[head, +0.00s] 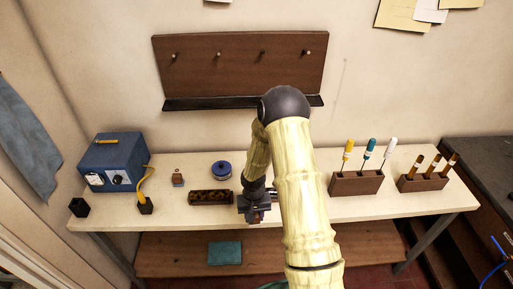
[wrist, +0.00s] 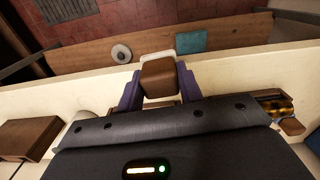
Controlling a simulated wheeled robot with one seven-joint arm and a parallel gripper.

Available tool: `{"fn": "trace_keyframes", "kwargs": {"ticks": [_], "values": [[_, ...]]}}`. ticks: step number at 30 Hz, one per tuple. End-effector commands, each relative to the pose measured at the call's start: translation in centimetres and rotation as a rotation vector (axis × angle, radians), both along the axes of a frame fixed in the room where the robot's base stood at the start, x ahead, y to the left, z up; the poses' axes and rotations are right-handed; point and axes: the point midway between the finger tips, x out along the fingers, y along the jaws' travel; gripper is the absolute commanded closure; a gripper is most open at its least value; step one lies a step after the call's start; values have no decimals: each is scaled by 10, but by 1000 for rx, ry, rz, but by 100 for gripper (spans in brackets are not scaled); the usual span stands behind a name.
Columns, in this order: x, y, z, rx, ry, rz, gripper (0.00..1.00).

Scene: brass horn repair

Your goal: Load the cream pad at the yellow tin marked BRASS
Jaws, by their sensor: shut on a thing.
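My gripper (wrist: 159,88) is shut on a brown block (wrist: 159,78) with a cream pad (wrist: 157,56) at its far end. Its purple fingers press on both sides of the block. In the head view my gripper (head: 258,206) is low over the front middle of the cream workbench (head: 305,212), partly behind my arm. I cannot tell whether the pad touches anything. No yellow tin marked BRASS is plainly visible; my arm hides part of the bench. A blue round tin (head: 221,170) stands on the bench left of my gripper.
A dark mottled case (head: 210,197) lies just left of my gripper. A blue box (head: 113,160) is farther left. A screwdriver rack (head: 356,183) and another wooden rack (head: 423,183) stand right. A teal item (head: 225,253) lies on the lower shelf (head: 180,258).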

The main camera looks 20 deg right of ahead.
Motion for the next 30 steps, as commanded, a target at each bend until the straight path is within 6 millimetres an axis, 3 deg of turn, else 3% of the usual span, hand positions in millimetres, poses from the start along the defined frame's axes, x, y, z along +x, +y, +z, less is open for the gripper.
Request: {"fn": "trace_keyframes", "kwargs": {"ticks": [6,15,25,30], "values": [[-4,-40,14,-7,1,-289,82],[-12,-80,30,-3,-3,-620,82],[-19,-107,42,6,-9,-854,82],[-19,-106,41,6,-8,-854,82]]}}
